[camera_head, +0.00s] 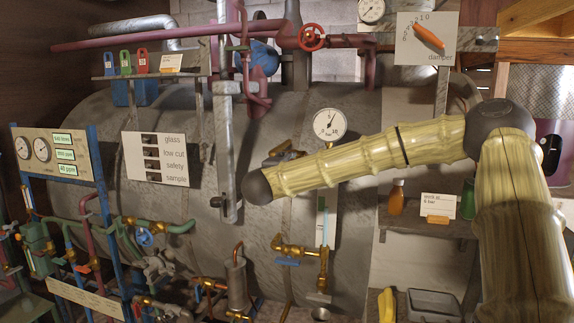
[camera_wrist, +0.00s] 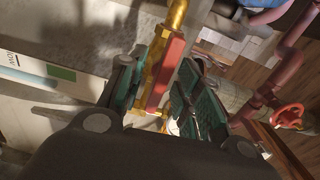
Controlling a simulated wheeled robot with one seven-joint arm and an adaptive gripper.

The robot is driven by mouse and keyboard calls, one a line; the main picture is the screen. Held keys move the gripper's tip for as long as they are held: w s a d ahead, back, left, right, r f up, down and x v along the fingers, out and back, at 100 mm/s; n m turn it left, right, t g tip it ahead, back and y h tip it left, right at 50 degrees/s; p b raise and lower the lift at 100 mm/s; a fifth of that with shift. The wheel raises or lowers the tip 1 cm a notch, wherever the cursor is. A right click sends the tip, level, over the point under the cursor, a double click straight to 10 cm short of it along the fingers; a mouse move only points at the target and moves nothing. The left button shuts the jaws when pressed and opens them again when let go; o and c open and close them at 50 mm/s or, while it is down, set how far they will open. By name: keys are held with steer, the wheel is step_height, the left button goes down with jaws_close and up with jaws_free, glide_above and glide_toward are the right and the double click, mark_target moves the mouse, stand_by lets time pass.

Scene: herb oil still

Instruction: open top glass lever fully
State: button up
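The top glass lever (camera_wrist: 166,75) is a red bar on a brass fitting (camera_wrist: 176,14), seen in the wrist view. My gripper (camera_wrist: 152,100) has its two dark green fingers apart, one on each side of the lever. I cannot tell whether either finger touches it. In the head view my arm hides the lever and most of my gripper. The sight glass (camera_head: 325,224) is a pale blue upright tube below my forearm. A lower brass valve (camera_head: 297,250) with a blue lever (camera_head: 285,262) sits at its foot.
A round pressure gauge (camera_head: 329,124) is just above my forearm. A red handwheel (camera_head: 311,37) is on the pipes higher up. Pipes and valves crowd the lower left.

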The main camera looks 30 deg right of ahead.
steer(key=shift+s, duration=0.1)
steer(key=v, duration=1.1)
steer(key=shift+s+a, duration=0.25)
steer(key=shift+a, duration=0.05)
steer(key=shift+f, duration=0.1)
